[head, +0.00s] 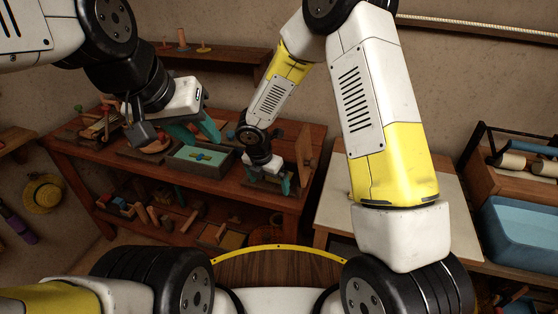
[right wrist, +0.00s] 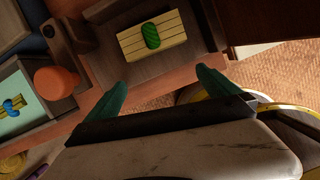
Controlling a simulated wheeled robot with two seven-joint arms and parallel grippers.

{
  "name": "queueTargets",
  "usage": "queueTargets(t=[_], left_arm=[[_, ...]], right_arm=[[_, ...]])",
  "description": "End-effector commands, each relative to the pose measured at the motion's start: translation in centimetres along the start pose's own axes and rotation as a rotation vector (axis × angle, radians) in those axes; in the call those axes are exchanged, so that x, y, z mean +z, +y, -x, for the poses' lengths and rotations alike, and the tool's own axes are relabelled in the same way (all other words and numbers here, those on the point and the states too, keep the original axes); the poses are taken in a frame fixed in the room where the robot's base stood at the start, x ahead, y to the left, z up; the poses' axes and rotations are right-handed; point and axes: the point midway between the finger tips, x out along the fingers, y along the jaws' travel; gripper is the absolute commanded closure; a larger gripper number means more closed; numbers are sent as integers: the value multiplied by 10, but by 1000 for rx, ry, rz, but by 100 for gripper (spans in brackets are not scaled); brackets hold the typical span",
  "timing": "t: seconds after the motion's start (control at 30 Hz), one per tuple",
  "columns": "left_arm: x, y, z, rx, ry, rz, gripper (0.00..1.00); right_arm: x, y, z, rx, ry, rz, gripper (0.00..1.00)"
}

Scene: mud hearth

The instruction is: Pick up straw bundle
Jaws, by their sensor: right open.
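The straw bundle (right wrist: 174,35) shows in the right wrist view as a yellow, slatted bundle with a green tie around its middle. It lies in a dark wooden tray (right wrist: 105,66). My right gripper (right wrist: 165,88) is open and empty, with its teal fingers apart and short of the bundle. In the head view my right gripper (head: 270,178) is over the right part of the wooden bench, and the bundle cannot be made out there. My left gripper (head: 196,132) hangs over the bench's middle near the teal-lined tray, its teal fingers apart with nothing seen between them.
The teal-lined tray (head: 232,168) with small blue and yellow pieces sits left of my right gripper. An orange knob-like object (right wrist: 57,82) stands beside the bundle's tray. An upright wooden board (head: 304,148) is at the bench's right end. A lower shelf (head: 170,238) holds several blocks.

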Motion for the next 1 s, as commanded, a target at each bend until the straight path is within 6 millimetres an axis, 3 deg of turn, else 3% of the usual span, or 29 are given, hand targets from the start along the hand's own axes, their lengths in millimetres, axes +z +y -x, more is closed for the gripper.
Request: queueTargets(t=[0.17,0.5,0.63,0.87,1.0], left_arm=[[0,0,0,0,0,0,64],[0,0,0,0,0,0,64],[0,0,0,0,0,0,64],[0,0,0,0,0,0,64],[0,0,0,0,0,0,64]], right_arm=[[13,0,-4,0,1,-4,0],[66,-1,-18,0,1,-6,0],[63,-1,-29,-1,1,-1,0],[64,0,-29,0,0,-2,0],[64,-1,-29,0,0,-2,28]])
